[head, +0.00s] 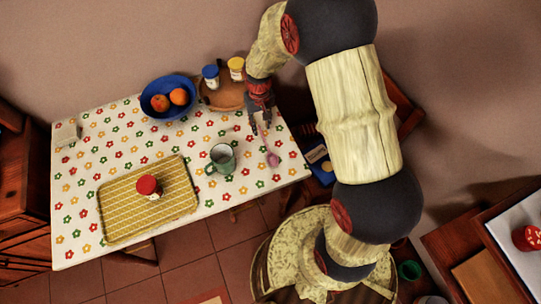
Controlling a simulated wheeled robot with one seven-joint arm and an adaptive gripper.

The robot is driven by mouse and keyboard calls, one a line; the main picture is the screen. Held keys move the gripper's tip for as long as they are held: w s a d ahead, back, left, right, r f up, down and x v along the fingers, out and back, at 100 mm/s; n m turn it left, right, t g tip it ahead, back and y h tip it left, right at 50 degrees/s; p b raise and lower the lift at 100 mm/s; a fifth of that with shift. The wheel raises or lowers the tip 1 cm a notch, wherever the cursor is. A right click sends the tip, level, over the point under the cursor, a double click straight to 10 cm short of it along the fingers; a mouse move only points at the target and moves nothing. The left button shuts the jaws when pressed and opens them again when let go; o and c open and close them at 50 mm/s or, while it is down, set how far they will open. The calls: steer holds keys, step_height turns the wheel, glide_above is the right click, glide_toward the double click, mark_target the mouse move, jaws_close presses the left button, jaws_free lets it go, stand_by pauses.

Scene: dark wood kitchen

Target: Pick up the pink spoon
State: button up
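The pink spoon (272,158) is at the right end of the table with the flowered cloth. Its bowl points toward the front edge and its handle runs back toward my gripper. My gripper (262,125) points down over the handle end, with its dark fingers on either side of it. The fingers hide the handle's far end. I cannot tell whether they touch the spoon, or whether the spoon rests on the cloth or is lifted.
A green mug (222,160) stands left of the spoon. A woven yellow tray (120,225) holds a red-lidded jar (148,187). Behind are a blue bowl (150,105) with oranges, a round wooden board (215,99), a blue-lidded jar (211,76) and a yellow-lidded jar (236,68).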

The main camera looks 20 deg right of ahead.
mark_target(262, 133)
steer(key=shift+f+b, duration=0.4)
steer(key=shift+f, duration=1.1)
steer(key=shift+f, duration=0.2)
steer(key=shift+c, duration=0.7)
jaws_close()
